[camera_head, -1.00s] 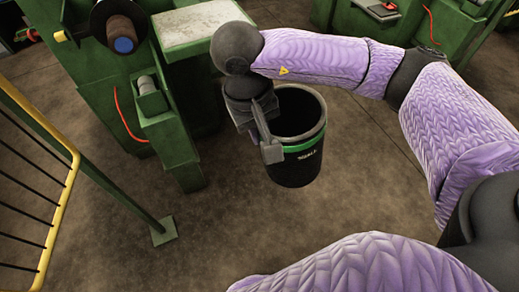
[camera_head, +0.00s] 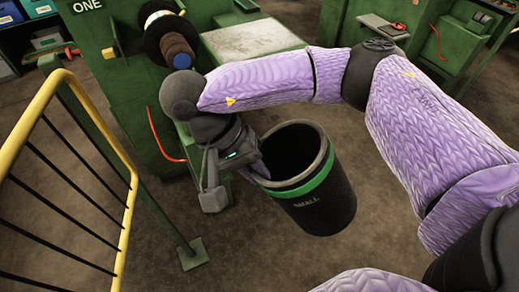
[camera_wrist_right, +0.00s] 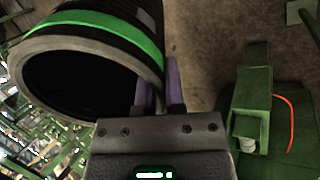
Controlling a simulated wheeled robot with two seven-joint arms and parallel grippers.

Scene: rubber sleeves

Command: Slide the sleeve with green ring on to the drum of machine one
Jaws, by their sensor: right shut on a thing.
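The black sleeve with a green ring (camera_head: 325,205), marked SMALL, hangs above the floor with its open end facing up and tilted. My right gripper (camera_head: 252,168) is shut on the left side of its rim. In the right wrist view, the purple fingers (camera_wrist_right: 160,88) pinch the wall of the sleeve (camera_wrist_right: 110,25), whose dark mouth faces the lower left. Machine one (camera_head: 115,85), green with a ONE sign, stands at the upper left. Its drum (camera_head: 177,46), brown with a black disc behind, is bare and partly hidden by my right wrist. My left gripper is not visible.
A green machine part with a pale top (camera_head: 250,40) stands behind my right forearm. A yellow railing (camera_head: 125,205) runs along the left, with a green post foot (camera_head: 192,253) near it. Another green machine (camera_head: 450,45) stands at the upper right. Floor below the sleeve is clear.

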